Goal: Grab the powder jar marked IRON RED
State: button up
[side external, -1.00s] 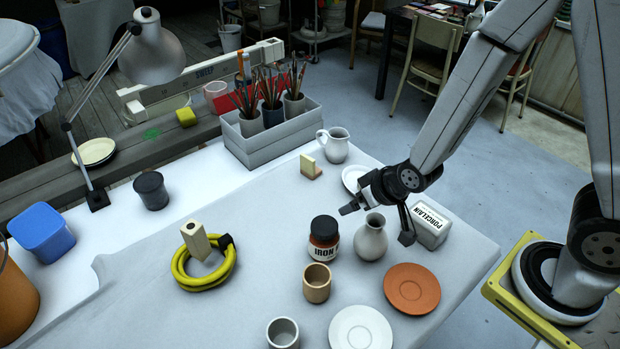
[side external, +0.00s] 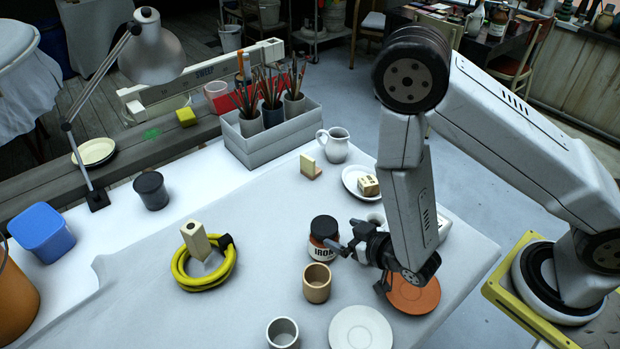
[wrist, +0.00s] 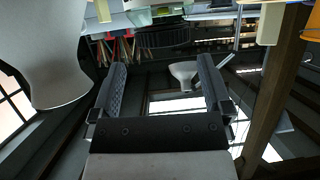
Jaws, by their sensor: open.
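The powder jar (side external: 322,254) stands upright on the table in the side view. It has a black lid, red-brown contents and a pale label on which IRON can be read; a second word is not legible. My gripper (side external: 343,234) is low over the table just right of the jar, its jaws open and pointing towards it. One fingertip overlaps the jar's right edge in the picture; I cannot tell whether it touches. In the wrist view the open jaws (wrist: 160,95) have nothing clearly between them, and I cannot make out the jar there.
A tan cup (side external: 317,284) stands just in front of the jar. My gripper and arm mostly hide a grey vase and partly cover a terracotta saucer (side external: 420,298). A white plate (side external: 352,171) lies behind. The table left of the jar is clear up to a yellow hose coil (side external: 180,270).

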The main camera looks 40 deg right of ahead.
aim_at(324, 230)
jog(key=shift+s+f, duration=0.45)
jog(key=shift+s, duration=0.15)
jog(key=shift+x, duration=1.35)
jog(key=shift+w, duration=0.1)
jog(key=shift+x, duration=2.5)
jog(key=shift+a, duration=0.1)
grip_shut()
